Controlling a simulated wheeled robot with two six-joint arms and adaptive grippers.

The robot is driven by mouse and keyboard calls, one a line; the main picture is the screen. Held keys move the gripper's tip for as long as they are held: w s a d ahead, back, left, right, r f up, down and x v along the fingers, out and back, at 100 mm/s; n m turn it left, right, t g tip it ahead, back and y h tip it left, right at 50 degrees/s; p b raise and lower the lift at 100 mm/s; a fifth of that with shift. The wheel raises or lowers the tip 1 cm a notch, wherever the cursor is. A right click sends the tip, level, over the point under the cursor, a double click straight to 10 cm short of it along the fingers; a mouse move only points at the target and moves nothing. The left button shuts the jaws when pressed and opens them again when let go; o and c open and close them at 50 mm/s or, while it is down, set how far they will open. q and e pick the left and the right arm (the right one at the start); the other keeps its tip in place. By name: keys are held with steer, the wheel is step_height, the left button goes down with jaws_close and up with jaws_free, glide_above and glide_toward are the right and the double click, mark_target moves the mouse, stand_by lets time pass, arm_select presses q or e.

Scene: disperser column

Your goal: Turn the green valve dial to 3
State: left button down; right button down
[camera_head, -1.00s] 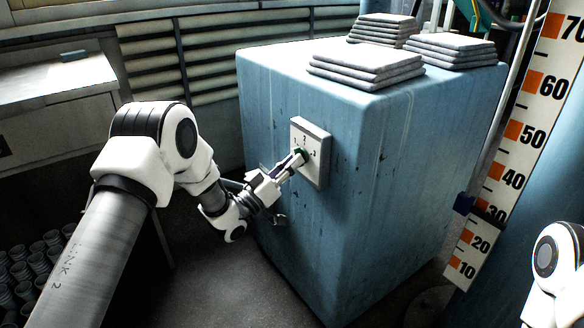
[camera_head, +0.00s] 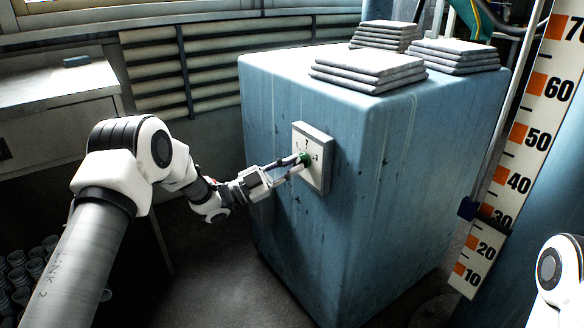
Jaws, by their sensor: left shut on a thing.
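The green valve dial (camera_head: 305,158) sits on a pale square plate (camera_head: 318,178) on the front face of the blue box. My left gripper (camera_head: 301,164) reaches in from the left, shut on the dial with a finger above and a finger below. The fingers hide part of the dial, and which mark it points at cannot be told. My right gripper is out of view; only part of my right arm shows at the lower right.
The large blue box (camera_head: 300,240) carries stacks of grey folded cloths (camera_head: 368,68) on top. A tall numbered scale (camera_head: 515,170) stands to its right. A pale cabinet (camera_head: 55,100) and several cups (camera_head: 25,275) are at the left. Dark floor is clear in front of the box.

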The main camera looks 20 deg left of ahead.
arm_select(q)
steer(key=m+g, duration=0.1)
steer(key=m, duration=0.2)
steer(key=m+g, duration=0.1)
steer(key=m, duration=0.2)
steer(key=shift+a+r+g, duration=0.1)
steer(key=shift+g, duration=0.3)
steer(key=shift+m, duration=0.3)
steer(key=c, duration=1.2)
jaws_free()
steer(key=shift+w, duration=0.1)
steer(key=shift+o, duration=0.2)
steer(key=v, duration=1.2)
